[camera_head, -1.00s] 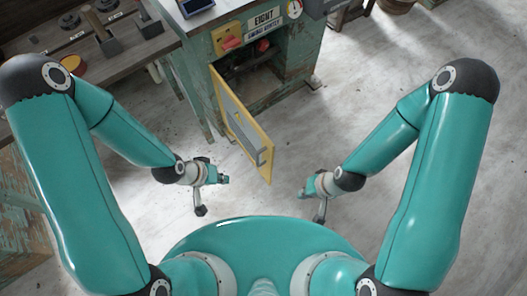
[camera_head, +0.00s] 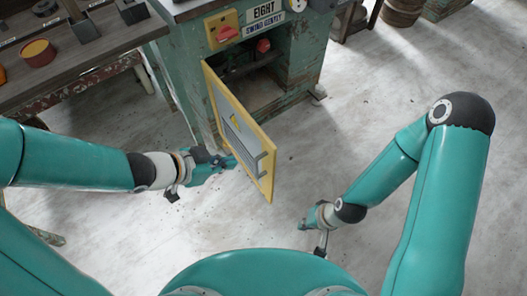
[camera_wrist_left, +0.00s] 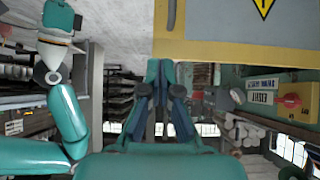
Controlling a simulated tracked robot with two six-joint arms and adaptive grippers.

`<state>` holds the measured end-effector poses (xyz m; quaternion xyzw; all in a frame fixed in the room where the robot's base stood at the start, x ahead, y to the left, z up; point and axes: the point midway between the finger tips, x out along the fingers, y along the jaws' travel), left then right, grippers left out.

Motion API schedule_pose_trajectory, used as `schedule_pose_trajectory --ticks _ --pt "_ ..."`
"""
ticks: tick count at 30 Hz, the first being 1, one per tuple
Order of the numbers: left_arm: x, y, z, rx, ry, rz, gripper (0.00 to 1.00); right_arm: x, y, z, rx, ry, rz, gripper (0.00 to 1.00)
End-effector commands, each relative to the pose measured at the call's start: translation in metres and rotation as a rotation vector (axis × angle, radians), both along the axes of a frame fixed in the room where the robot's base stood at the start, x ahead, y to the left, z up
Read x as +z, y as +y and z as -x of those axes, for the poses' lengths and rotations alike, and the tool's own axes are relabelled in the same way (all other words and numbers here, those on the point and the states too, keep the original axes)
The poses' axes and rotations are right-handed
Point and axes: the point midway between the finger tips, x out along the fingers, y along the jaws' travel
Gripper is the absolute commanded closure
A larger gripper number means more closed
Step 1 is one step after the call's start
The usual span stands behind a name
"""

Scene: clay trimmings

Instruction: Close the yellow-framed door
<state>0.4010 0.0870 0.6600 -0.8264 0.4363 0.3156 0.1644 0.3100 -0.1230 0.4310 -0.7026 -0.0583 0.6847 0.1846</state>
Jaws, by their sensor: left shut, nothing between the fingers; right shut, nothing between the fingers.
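The yellow-framed door (camera_head: 262,167) stands open in the head view, swung out from the green cabinet (camera_head: 305,55). It has a grey panel with a dark handle and a small yellow warning sign. My left gripper (camera_head: 234,162) is shut and empty at the door's left side, close to its face; I cannot tell whether it touches. In the left wrist view the door (camera_wrist_left: 233,50) fills the upper right, just past the shut left fingertips (camera_wrist_left: 160,66). My right gripper (camera_head: 320,250) is shut and empty, to the right of the door and apart from it.
A workbench (camera_head: 110,32) with dark blocks and a red round tin (camera_head: 38,53) stands at the upper left. The cabinet front has a red switch (camera_head: 228,34) and an "EIGHT" label. The pale floor right of the door is clear.

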Motion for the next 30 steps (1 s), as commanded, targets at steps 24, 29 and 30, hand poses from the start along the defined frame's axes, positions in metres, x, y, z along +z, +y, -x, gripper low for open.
schedule_pose_trajectory --ticks 24,29,30 --pt "-0.06 -0.083 -0.057 0.002 0.001 -0.007 1.0 -0.039 0.0 0.0 0.0 0.0 0.0 1.0" --pt "-0.059 -0.085 -0.059 0.004 0.0 -0.007 1.0 -0.039 0.0 0.0 0.0 0.0 0.0 1.0" --pt "-0.059 -0.085 -0.059 0.004 0.0 -0.007 1.0 -0.039 0.0 0.0 0.0 0.0 0.0 1.0"
